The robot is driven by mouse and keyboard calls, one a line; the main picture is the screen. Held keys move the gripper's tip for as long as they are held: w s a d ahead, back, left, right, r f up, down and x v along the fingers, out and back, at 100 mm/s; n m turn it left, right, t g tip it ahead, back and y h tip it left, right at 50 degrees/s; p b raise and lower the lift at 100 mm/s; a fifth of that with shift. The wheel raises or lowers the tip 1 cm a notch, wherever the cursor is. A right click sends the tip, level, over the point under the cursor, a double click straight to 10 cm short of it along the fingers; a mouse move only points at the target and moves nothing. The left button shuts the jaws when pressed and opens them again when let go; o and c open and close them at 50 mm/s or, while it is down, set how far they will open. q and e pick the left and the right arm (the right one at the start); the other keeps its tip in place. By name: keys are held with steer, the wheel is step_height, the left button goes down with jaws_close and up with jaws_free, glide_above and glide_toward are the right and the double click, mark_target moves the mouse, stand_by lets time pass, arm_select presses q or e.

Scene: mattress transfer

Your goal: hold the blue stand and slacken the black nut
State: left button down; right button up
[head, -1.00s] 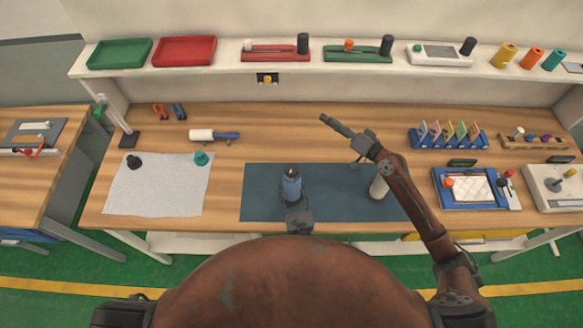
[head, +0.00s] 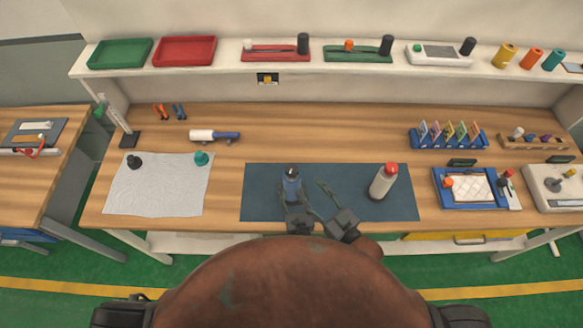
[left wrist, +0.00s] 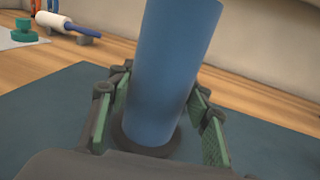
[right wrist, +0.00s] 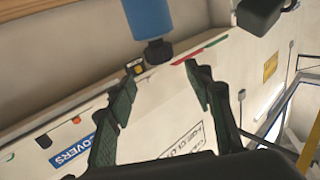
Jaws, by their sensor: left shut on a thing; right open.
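The blue stand (head: 291,187) is an upright cylinder on the dark blue mat (head: 245,195), with the black nut (head: 291,171) on its top. My left gripper (left wrist: 160,110) is shut on the stand's lower part, one finger on each side, above a dark round base (left wrist: 146,140). My right gripper (head: 313,184) is open and empty just right of the stand. In the right wrist view, the nut (right wrist: 157,52) and stand (right wrist: 148,15) lie beyond its spread fingertips (right wrist: 158,80), with the nut apart from them.
A white cloth (head: 155,190) at left bears a black piece (head: 134,161) and a teal piece (head: 201,158). A blue tray (head: 470,203) sits at right. The wood behind the mat is clear.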

mark_target(296, 173)
arm_select(q)
steer(key=shift+w+r, duration=0.1)
arm_select(e)
steer(key=x, duration=1.1)
steer(key=shift+s, duration=0.1)
steer(key=shift+d, duration=0.1)
steer(key=c, duration=1.2)
steer(key=shift+n+g+y, duration=0.8)
steer(key=shift+y, duration=0.2)
steer(key=o, duration=1.2)
